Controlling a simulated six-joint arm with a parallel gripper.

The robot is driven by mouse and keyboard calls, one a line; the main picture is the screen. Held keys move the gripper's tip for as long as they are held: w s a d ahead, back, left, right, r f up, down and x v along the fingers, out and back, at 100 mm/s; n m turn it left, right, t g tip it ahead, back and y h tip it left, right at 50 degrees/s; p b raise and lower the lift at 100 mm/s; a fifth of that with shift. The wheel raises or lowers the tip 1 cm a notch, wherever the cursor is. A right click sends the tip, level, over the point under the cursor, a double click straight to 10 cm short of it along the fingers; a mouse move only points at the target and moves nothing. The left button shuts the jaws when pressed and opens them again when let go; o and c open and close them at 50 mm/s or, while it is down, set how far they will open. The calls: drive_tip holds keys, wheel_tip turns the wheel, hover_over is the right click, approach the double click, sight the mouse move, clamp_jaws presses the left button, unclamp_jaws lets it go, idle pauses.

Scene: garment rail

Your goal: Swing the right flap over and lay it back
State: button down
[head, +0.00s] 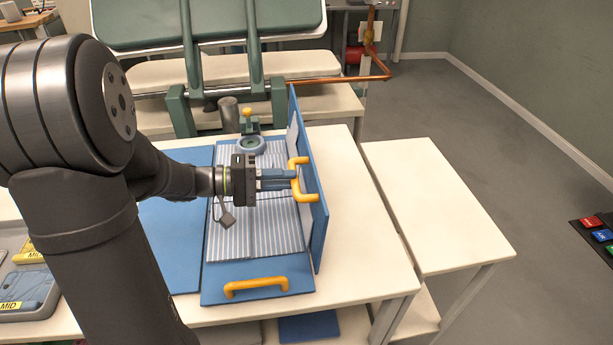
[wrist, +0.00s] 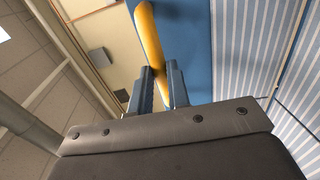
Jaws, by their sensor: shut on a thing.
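The right flap (head: 312,200) is a blue panel standing about upright along the right side of the folding board. A yellow handle (head: 309,197) is fixed on its left face. My gripper (head: 294,180) is shut on this handle, coming in from the left. In the wrist view the fingers (wrist: 163,88) close on the yellow handle (wrist: 149,35), with the blue flap (wrist: 187,40) behind. A striped garment (head: 250,235) lies flat on the board's middle. The left flap (head: 172,240) lies flat, partly hidden by my arm. The bottom flap (head: 215,290) lies flat with its own yellow handle (head: 256,287).
The white table (head: 375,265) has bare room to the right of the flap, and a lower white side table (head: 430,200) stands beyond it. A grey tray (head: 50,310) is at the left.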

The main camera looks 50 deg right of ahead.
drive_tip(key=w+a+f, duration=0.5)
drive_tip(key=shift+a, duration=0.2)
drive_tip(key=shift+w, duration=0.1)
idle(0.5)
drive_tip(key=c, duration=1.4)
unclamp_jaws()
drive_tip(key=shift+o, duration=0.2)
drive_tip(key=shift+r, duration=0.1)
drive_tip(key=v, duration=1.7)
drive_tip(key=shift+w+a, duration=0.2)
drive_tip(key=shift+w, duration=0.05)
